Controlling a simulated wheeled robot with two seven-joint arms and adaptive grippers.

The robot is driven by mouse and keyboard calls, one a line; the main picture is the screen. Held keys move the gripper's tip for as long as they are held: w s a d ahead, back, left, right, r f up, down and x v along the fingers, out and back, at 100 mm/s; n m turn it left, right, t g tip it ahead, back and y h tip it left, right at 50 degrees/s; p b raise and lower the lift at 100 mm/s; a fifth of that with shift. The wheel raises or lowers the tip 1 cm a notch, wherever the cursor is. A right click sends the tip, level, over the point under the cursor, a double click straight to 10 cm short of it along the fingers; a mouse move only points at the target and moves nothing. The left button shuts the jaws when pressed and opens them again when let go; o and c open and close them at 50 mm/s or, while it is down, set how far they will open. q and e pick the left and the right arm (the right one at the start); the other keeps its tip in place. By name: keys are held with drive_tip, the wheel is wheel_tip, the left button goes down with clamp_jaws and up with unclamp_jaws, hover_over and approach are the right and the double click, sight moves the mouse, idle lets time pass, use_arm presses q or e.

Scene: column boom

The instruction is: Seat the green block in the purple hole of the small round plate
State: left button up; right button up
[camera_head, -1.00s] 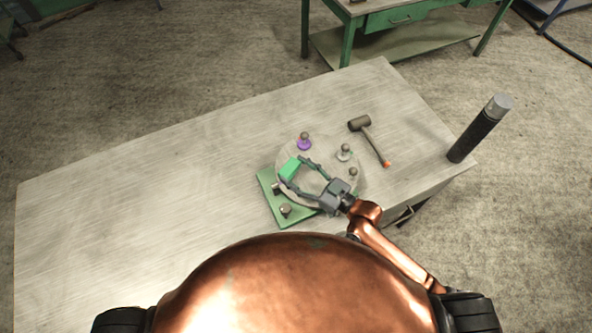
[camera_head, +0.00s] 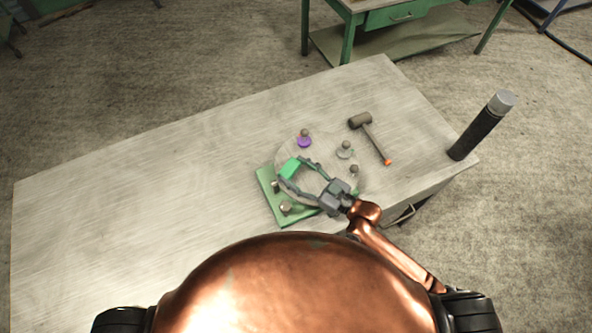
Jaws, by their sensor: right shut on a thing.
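The green block (camera_head: 290,168) is held between the fingertips of my right gripper (camera_head: 293,172), over the left part of the small round plate (camera_head: 325,150). I cannot tell whether the block touches the plate. The purple hole (camera_head: 304,143) is near the plate's back left edge, just beyond the block, and a small knob-like peg stands at it. My right gripper comes in from the front right and covers part of the plate's front. My left gripper is not in view.
A green square board (camera_head: 268,196) lies partly under the plate, with knobs (camera_head: 286,208) on it. A mallet (camera_head: 368,136) lies right of the plate. A dark cylinder (camera_head: 480,127) stands at the table's right corner. The table's left side (camera_head: 130,210) is clear.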

drive_tip(key=shift+f+b, duration=0.65)
drive_tip(key=shift+f, duration=0.25)
drive_tip(key=shift+f+b, duration=0.3)
drive_tip(key=shift+f, duration=0.05)
drive_tip(key=o, duration=0.9)
drive_tip(key=shift+r+p, duration=3.5)
drive_tip(key=shift+r, duration=0.1)
